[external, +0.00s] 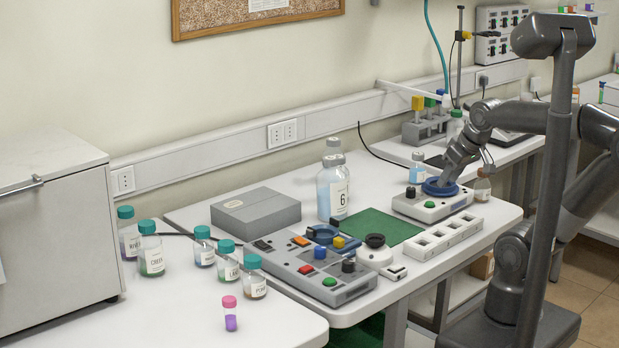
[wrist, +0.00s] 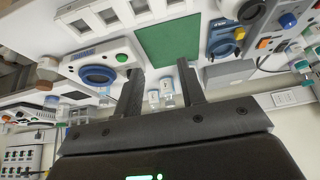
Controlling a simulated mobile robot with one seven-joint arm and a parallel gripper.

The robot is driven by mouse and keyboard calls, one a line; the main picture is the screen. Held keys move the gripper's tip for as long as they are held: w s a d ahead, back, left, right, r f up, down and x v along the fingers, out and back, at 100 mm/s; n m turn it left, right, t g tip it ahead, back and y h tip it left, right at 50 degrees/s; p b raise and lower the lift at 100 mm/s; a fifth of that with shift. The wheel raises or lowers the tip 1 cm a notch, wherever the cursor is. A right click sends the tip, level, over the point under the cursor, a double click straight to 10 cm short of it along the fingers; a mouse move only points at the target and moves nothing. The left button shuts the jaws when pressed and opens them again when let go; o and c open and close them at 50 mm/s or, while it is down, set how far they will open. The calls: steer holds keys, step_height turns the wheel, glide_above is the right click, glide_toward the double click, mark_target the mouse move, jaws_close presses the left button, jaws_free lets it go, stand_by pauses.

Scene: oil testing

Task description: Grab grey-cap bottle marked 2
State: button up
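Several grey-capped bottles stand on the middle bench; I cannot read a 2 on any. A large bottle labelled 6 (external: 332,192) has another grey-capped bottle (external: 333,147) partly hidden behind it. A small bottle with blue liquid (external: 417,173) stands behind the device with the blue ring (external: 440,187). A small brownish bottle (external: 482,188) stands right of that device. My gripper (wrist: 160,66) is open and empty. In the external view, my gripper end (external: 447,178) is over or near the blue ring. In the wrist view, two pale bottles (wrist: 167,92) appear beyond and between the fingers.
A green mat (external: 372,227), a white slotted rack (external: 445,238) and a grey button panel (external: 315,266) lie on the middle bench. A grey box (external: 255,211) is at its back left. Teal-capped bottles (external: 151,250) stand on the left bench.

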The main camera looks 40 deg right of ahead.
steer(key=o, duration=0.6)
steer(key=shift+c, duration=0.2)
steer(key=m+h, duration=0.4)
steer(key=m, duration=0.3)
glide_above(419, 154)
steer(key=s+a, duration=0.2)
steer(key=s, duration=0.2)
step_height(419, 154, down, 5)
steer(key=x, duration=0.4)
steer(key=shift+w+f, duration=0.15)
steer(key=shift+w, duration=0.1)
steer(key=shift+a+x, duration=0.15)
steer(key=shift+x, duration=1.45)
steer(key=shift+a+x, duration=0.15)
steer(key=shift+x, duration=1.45)
